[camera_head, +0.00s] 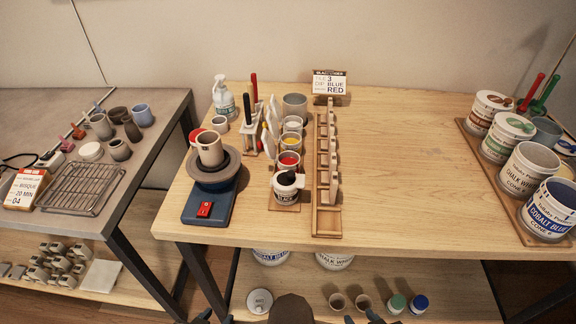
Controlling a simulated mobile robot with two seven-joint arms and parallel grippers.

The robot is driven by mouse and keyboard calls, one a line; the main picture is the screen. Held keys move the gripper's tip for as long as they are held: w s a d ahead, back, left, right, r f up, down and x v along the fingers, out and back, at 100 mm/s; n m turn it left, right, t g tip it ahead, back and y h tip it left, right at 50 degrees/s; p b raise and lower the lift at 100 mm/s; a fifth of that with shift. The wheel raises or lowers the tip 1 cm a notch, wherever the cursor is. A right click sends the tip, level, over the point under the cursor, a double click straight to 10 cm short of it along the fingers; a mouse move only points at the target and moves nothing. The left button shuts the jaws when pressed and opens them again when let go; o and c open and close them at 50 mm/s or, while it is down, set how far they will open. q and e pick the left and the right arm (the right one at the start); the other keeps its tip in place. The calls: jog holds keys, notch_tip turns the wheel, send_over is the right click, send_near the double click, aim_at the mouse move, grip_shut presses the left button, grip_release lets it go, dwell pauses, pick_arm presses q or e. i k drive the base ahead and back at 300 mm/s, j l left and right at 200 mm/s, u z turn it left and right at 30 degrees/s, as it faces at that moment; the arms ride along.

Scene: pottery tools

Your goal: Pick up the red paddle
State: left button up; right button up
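Several red items are in view, and I cannot tell for certain which is the red paddle. A long red handle (530,92) slants up at the right, beside a green one (545,91). A red rounded piece (195,135) shows partly behind the pottery wheel. My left gripper (216,318) and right gripper (362,319) show only as dark fingertips at the bottom edge, well away from these items. Both pairs look spread, with nothing between them.
The wheel (208,184) bears a grey cup (210,149). Glaze jars (289,160) and a wooden rack (327,217) stand mid-table. Large buckets (548,209) line the right side. The wooden table (420,160) is clear between rack and buckets. A grey table (150,150) stands left.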

aim_at(521, 110)
jog(key=z, duration=1.4)
